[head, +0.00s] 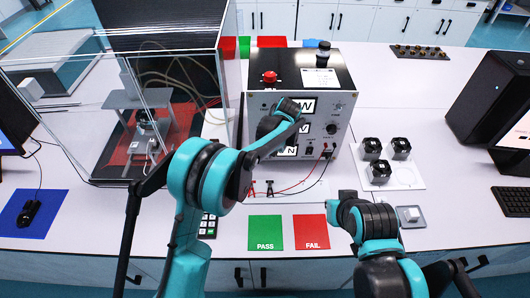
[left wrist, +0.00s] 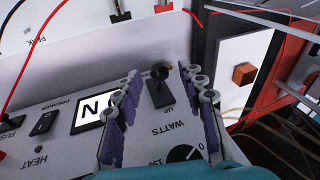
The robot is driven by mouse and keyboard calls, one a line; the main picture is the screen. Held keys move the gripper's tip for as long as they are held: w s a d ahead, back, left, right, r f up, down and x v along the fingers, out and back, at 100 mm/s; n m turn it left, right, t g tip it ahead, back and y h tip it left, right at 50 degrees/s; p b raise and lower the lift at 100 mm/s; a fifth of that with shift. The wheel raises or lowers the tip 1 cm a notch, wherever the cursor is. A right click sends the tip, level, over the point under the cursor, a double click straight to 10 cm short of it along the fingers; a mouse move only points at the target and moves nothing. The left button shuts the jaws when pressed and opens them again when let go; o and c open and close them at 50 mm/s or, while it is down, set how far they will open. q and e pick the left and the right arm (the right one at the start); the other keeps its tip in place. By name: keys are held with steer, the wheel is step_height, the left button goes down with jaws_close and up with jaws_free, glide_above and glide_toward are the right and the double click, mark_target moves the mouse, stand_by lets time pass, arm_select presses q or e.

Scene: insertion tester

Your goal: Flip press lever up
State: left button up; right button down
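The press lever (left wrist: 159,72) is a small black lever with a knob on a dark plate on the tester's front panel (left wrist: 55,150), seen upside down in the left wrist view. Its knob lies at the end of the plate away from the "UP" label, so it appears to point down. My left gripper (left wrist: 160,78) is open, its purple-padded fingers on either side of the lever; I cannot tell whether either touches it. In the head view my left wrist (head: 290,108) covers part of the tester (head: 300,68) and hides the lever. My right arm is at lower right; no right fingers show.
A clear enclosure with a press (head: 140,120) stands left of the tester. Red and black leads (head: 300,178) run from the panel over the table. PASS (head: 265,230) and FAIL (head: 311,230) mats lie in front. Several fans (head: 378,172) sit on a white tray at right.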

arm_select(q)
steer(key=v, duration=1.2)
steer(key=shift+s, duration=0.1)
steer(key=s+a+r+t+h+b, duration=0.1)
steer(key=s+a+r, duration=0.2)
steer(key=s+a, duration=0.4)
steer(key=s+a+r+t+h, duration=0.1)
steer(key=s+a+r, duration=0.2)
steer(key=s+a, duration=0.4)
steer(key=s+a+f+t, duration=0.1)
steer(key=s+a+f, duration=0.2)
steer(key=s, duration=0.3)
steer(key=s+a+f+t+h+b, duration=0.1)
steer(key=s+a+f+t, duration=0.1)
steer(key=s, duration=0.5)
steer(key=a+f, duration=0.1)
steer(key=a, duration=0.1)
steer(key=shift+a+f+m, duration=0.2)
steer(key=shift+a+m, duration=0.1)
steer(key=shift+a, duration=0.05)
